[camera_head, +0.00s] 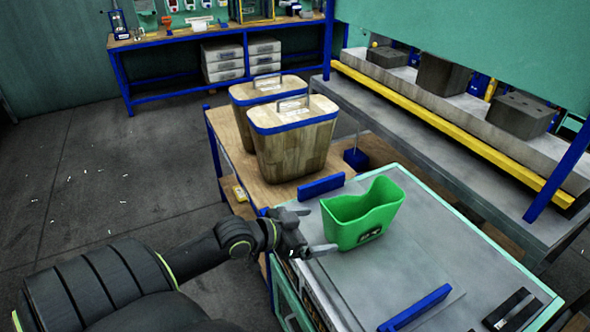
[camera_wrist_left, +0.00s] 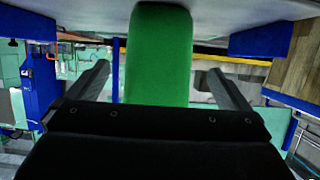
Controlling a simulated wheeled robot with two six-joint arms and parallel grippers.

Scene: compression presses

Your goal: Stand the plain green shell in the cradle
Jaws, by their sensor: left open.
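A green shell (camera_head: 364,214), an open-topped bin with a dipped rim, stands upright on the grey metal worktop (camera_head: 385,275). A small dark label shows low on its near side. My left gripper (camera_head: 314,230) is open just left of the shell, with its fingers pointing toward it. In the left wrist view the green shell (camera_wrist_left: 158,50) shows in the middle, between the open fingers (camera_wrist_left: 158,72); I cannot tell whether they touch it. Two blue bars, one behind (camera_head: 321,186) and one in front (camera_head: 415,308), lie on the worktop; I cannot tell whether they form the cradle. My right gripper is not in view.
Two wooden boxes with blue rims and handles (camera_head: 293,135) stand on a wooden bench behind. A press bed with a yellow rail (camera_head: 450,125) and dark blocks (camera_head: 443,75) runs along the right. A dark latch-like part (camera_head: 511,309) sits at the worktop's front right corner.

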